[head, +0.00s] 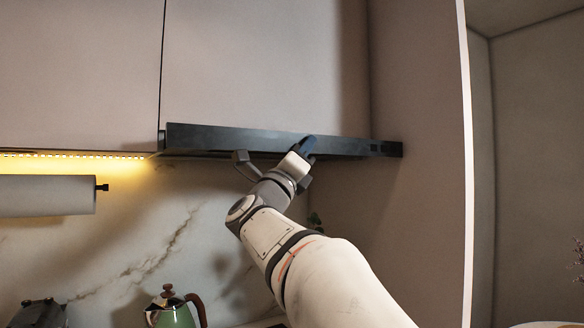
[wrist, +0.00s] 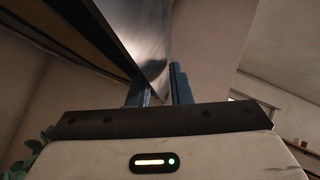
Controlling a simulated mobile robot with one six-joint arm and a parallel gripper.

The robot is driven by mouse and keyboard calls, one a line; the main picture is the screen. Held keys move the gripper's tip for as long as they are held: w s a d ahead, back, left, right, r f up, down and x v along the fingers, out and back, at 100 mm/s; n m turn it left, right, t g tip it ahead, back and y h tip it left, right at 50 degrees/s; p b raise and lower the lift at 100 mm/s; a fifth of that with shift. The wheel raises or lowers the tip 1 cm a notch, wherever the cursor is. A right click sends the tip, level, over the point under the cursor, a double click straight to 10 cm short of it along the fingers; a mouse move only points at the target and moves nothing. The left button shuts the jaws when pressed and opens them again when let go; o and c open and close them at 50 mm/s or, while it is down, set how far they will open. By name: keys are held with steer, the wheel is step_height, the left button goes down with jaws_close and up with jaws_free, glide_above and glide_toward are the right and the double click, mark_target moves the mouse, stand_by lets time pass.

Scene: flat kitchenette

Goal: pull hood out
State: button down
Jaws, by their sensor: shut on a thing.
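The hood (head: 235,138) is a long dark grey slab under the pale upper cabinet, with small controls at its right end. My gripper (head: 306,146) is at the hood's front edge, right of its middle, reaching up from below. In the wrist view, the hood (wrist: 150,45) runs down from the top to my two dark fingers (wrist: 160,92). The fingers are shut on its front edge, one on either side. The exact contact is partly hidden. The hood's front stands slightly forward of the cabinet face at its left end.
A paper towel roll (head: 48,196) hangs at left under a lit strip. A green kettle (head: 174,310) stands below on the counter. A tall side panel (head: 425,200) closes off the right. The space in front of the hood looks clear.

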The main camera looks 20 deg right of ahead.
steer(key=shift+s+d+r+b, duration=0.15)
steer(key=shift+s+b, duration=0.3)
steer(key=shift+s, duration=0.35)
steer(key=shift+s+r+b, duration=0.15)
steer(key=shift+s+b, duration=0.3)
steer(key=shift+s, duration=0.3)
steer(key=c, duration=1.4)
jaws_free()
steer(key=shift+s, duration=0.1)
steer(key=shift+f, duration=0.15)
steer(key=b+v, duration=0.2)
steer(key=v, duration=0.5)
steer(key=shift+s+a+f, duration=0.1)
steer(key=shift+a+f, duration=0.1)
steer(key=shift+a, duration=0.05)
